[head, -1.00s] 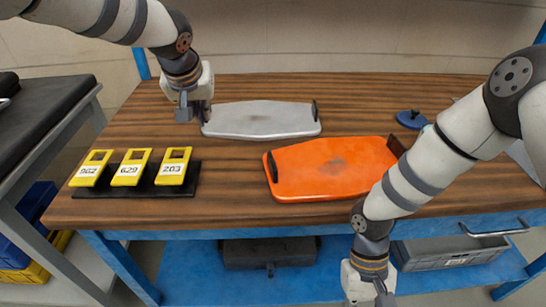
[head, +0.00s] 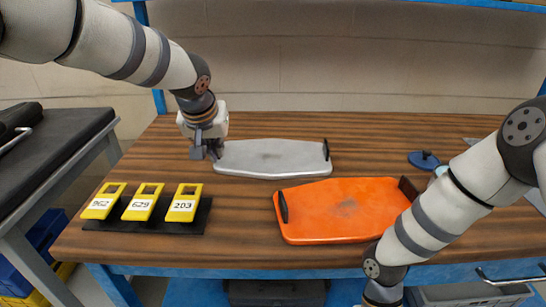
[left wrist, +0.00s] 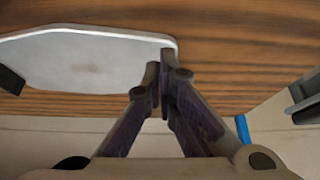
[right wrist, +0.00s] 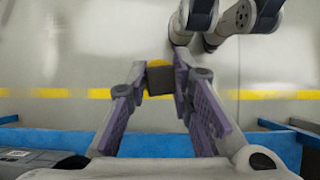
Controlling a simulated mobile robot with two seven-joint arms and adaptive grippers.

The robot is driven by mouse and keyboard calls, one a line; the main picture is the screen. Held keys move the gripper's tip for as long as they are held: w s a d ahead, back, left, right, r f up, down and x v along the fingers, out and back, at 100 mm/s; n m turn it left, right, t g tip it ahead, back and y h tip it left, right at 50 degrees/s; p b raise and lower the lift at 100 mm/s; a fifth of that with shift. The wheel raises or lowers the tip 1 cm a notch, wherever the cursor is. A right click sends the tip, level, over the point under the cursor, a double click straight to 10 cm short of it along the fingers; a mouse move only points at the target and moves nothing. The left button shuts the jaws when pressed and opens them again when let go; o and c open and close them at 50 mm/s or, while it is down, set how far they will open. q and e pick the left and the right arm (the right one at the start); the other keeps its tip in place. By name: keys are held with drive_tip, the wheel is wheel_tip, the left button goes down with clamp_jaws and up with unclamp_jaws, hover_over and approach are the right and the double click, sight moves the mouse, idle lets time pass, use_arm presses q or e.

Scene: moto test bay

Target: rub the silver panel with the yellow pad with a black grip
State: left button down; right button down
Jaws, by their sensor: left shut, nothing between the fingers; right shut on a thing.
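The silver panel (head: 272,158) lies flat on the wooden bench, with a black handle at its right end. My left gripper (head: 206,152) is shut and empty at the panel's left end. In the left wrist view its fingertips (left wrist: 160,68) are close beside the silver panel's rim (left wrist: 80,62); I cannot tell whether they touch it. My right gripper (right wrist: 158,82) is shut on the black grip of the yellow pad (right wrist: 158,63), in front of the bench and over the floor. The pad is mostly hidden behind its grip.
An orange panel (head: 345,210) with black handles lies in front of the silver one, near my right arm. Yellow numbered tags (head: 143,202) stand in a black holder at the bench's front left. A blue round thing (head: 423,159) lies at the right. Bare wood (head: 240,218) lies between holder and orange panel.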

sight(222, 177)
use_arm(q)
drive_tip(key=shift+f, duration=2.95)
use_arm(e)
drive_tip(key=shift+s+f, duration=0.2)
drive_tip(key=shift+f, duration=0.25)
